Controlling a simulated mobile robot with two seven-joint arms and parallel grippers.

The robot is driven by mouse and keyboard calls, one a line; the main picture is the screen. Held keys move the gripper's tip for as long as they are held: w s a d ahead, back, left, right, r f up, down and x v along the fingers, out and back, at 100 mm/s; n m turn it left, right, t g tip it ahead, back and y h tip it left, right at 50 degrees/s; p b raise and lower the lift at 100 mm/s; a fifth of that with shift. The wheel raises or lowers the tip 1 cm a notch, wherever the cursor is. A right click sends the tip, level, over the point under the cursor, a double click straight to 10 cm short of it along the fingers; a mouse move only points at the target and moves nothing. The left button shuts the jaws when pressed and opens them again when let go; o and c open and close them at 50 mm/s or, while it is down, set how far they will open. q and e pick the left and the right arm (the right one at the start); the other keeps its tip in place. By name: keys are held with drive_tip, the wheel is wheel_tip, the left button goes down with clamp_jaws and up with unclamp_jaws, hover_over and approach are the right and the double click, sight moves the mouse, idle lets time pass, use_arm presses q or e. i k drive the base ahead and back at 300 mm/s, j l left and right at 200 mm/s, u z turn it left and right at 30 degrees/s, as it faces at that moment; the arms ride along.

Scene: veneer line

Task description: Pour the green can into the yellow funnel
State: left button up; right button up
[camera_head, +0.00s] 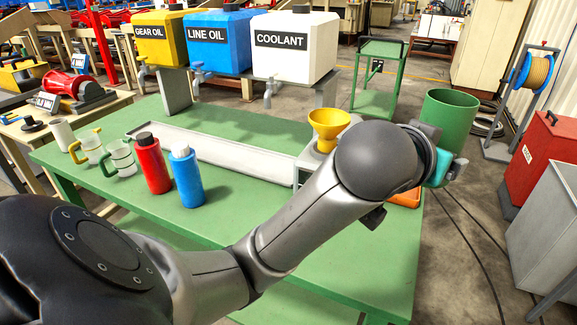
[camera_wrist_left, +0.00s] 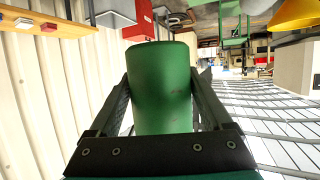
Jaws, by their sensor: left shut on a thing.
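The green can (camera_head: 448,122) is held in the air at the right in the head view, near and beyond the table's right end. It is close to upright with its open top up; its contents cannot be seen. My left gripper (camera_head: 440,165) is shut on it; in the wrist view the two fingers (camera_wrist_left: 158,88) lie along both sides of the can (camera_wrist_left: 160,105). The yellow funnel (camera_head: 329,122) stands to the left of the can, on a pale box (camera_head: 306,166) partly hidden by my forearm. A yellow shape at the wrist view's top right corner looks like the funnel (camera_wrist_left: 296,14). My right gripper is not in view.
The green table (camera_head: 240,205) holds a red bottle (camera_head: 152,165), a blue bottle (camera_head: 186,178), mugs (camera_head: 120,157) and a long grey tray (camera_head: 215,150). Labelled tanks (camera_head: 295,45) stand behind. An orange tray (camera_head: 406,198) sits below my wrist. Red and grey cabinets stand at right.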

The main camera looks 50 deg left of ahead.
sight(329, 123)
drive_tip(key=u, duration=0.85)
